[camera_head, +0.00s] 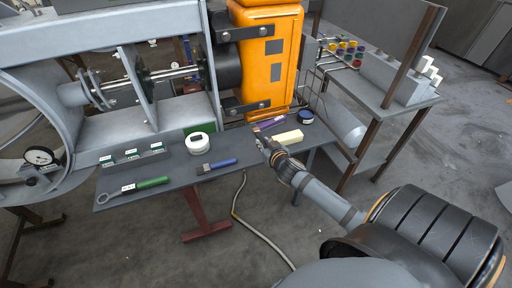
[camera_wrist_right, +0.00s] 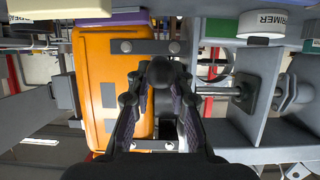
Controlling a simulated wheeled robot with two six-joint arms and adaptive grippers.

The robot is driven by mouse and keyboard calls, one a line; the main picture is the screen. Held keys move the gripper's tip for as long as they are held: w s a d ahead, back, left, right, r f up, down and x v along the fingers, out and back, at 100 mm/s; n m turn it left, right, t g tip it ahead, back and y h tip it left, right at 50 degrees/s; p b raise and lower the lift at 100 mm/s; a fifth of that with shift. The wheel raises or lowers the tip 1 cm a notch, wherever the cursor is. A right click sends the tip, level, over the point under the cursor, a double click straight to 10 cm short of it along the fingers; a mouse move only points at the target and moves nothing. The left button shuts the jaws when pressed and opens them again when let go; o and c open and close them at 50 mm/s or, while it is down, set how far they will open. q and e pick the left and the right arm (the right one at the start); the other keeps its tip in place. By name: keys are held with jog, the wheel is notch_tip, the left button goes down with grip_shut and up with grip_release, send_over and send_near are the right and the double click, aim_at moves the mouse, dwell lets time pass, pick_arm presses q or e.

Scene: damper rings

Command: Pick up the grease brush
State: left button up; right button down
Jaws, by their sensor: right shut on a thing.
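My right gripper (camera_head: 262,142) is above the bench, just left of a pale yellow block, and it also shows in the wrist view (camera_wrist_right: 160,78). Its fingers are closed together on something dark and small, seen nearly end-on. I cannot make out what that thing is. A blue-handled tool with a flat pale end (camera_head: 217,166), perhaps a brush, lies on the bench. A thin purple item (camera_head: 270,122) lies near the orange machine and shows in the wrist view (camera_wrist_right: 110,18). I cannot tell which thing is the grease brush. My left gripper is not in view.
The bench (camera_head: 180,185) also bears a white jar (camera_head: 196,142), a dark-blue-lidded jar (camera_head: 305,116), the yellow block (camera_head: 287,137), a small labelled tray (camera_head: 130,155) and a green-handled wrench (camera_head: 150,183). The orange machine (camera_head: 265,60) stands close behind. A side table (camera_head: 400,108) is at the right.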

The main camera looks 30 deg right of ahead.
pick_arm(q)
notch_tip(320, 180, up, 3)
jog(key=p, duration=0.2)
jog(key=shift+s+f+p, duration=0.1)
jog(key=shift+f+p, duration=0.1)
jog(key=shift+p, duration=0.1)
pick_arm(e)
jog(key=d+v, duration=0.2)
jog(key=v, duration=0.6)
jog(key=shift+s, duration=0.45)
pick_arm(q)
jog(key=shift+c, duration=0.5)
pick_arm(e)
jog(key=shift+r, duration=0.15)
